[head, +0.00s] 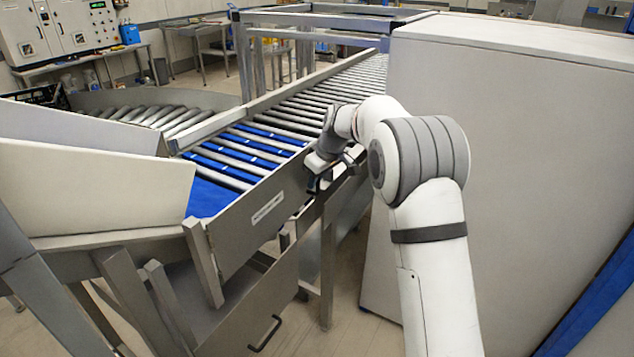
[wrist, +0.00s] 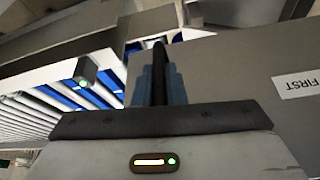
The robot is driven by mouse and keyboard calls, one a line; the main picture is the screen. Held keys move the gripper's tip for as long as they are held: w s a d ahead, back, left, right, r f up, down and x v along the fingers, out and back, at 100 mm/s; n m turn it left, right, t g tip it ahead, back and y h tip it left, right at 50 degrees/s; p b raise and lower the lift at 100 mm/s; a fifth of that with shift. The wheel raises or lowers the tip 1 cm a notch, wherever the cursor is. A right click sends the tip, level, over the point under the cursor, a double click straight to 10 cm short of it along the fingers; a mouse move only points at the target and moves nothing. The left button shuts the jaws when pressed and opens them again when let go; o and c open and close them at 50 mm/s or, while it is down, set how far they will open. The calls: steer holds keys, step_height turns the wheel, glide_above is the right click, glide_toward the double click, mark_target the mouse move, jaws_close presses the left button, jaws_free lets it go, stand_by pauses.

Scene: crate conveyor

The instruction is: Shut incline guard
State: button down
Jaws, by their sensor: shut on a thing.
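A grey side panel with a white label (head: 245,222) runs along the near side of the conveyor; I take it as the incline guard. In the wrist view the panel (wrist: 225,75) fills the right, with part of its label reading "FIRST". My gripper (head: 316,184) is at the panel's far right end. In the wrist view its blue-grey fingers (wrist: 160,85) are closed around a narrow upright black bar, which looks like a handle (wrist: 160,58). Where the handle joins the panel is hidden.
The roller conveyor (head: 330,95) with blue strips lies behind the panel. A lower grey panel (head: 235,325) with a black handle (head: 266,333) slants beneath it. A large pale cabinet (head: 520,130) stands close on the right of my arm. Metal legs stand below the conveyor.

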steer(key=shift+a+r, duration=0.1)
steer(key=shift+a, duration=0.1)
steer(key=c, duration=1.7)
jaws_free()
steer(key=shift+a, duration=0.1)
steer(key=shift+o, duration=1)
steer(key=b+v, duration=0.1)
steer(key=v, duration=0.6)
steer(key=shift+d+r, duration=0.25)
steer(key=shift+r, duration=0.05)
steer(key=shift+s, duration=0.1)
